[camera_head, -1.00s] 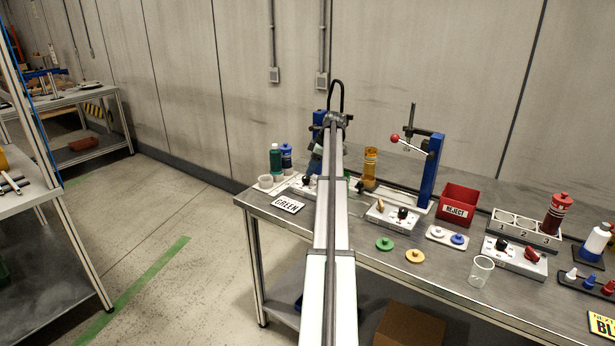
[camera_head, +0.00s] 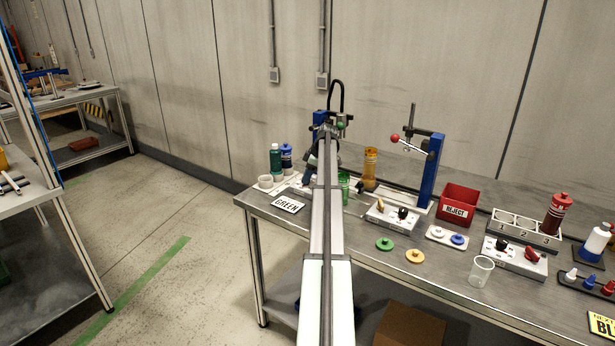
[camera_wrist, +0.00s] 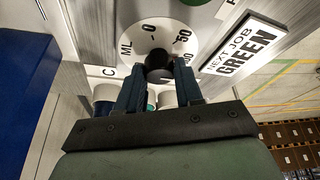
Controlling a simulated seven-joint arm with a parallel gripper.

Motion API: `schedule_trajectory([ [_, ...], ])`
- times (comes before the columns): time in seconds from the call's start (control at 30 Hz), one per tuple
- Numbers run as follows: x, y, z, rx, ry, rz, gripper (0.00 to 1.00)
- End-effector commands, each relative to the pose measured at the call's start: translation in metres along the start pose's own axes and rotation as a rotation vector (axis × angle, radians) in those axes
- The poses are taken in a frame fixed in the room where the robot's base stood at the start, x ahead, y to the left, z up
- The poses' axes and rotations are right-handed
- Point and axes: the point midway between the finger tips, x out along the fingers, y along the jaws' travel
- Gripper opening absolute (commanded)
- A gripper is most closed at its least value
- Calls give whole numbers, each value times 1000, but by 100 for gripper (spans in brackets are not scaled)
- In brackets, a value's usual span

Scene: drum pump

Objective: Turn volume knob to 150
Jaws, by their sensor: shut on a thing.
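The volume knob (camera_wrist: 158,65) is black and round, in the middle of a white dial (camera_wrist: 150,40) in the wrist view. The dial reads ML, 0, 50 and a partly hidden number. My gripper (camera_wrist: 160,80) is shut on the knob, with one finger on each side of it. The knob's pointer is not clear, so I cannot tell its setting. In the head view my arm hides most of the dial and the knob at the left end of the bench.
A NEXT JOB GREEN sign (camera_wrist: 243,46) lies beside the dial; it also shows in the head view (camera_head: 287,203). A red reject bin (camera_head: 458,205) is farther right.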

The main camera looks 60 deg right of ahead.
Motion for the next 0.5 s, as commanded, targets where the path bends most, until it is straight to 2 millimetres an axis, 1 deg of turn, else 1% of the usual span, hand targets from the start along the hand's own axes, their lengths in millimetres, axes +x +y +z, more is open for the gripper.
schedule_trajectory([
  [0.03, 0, 0, 0, 0, 0, 1, 26],
  [0.2, 0, 0, 0, 0, 0, 2, 10],
  [0.27, 0, 1, 0, 0, 0, 2, 5],
  [0.5, 0, 0, 0, 24, -1, 12, 5],
])
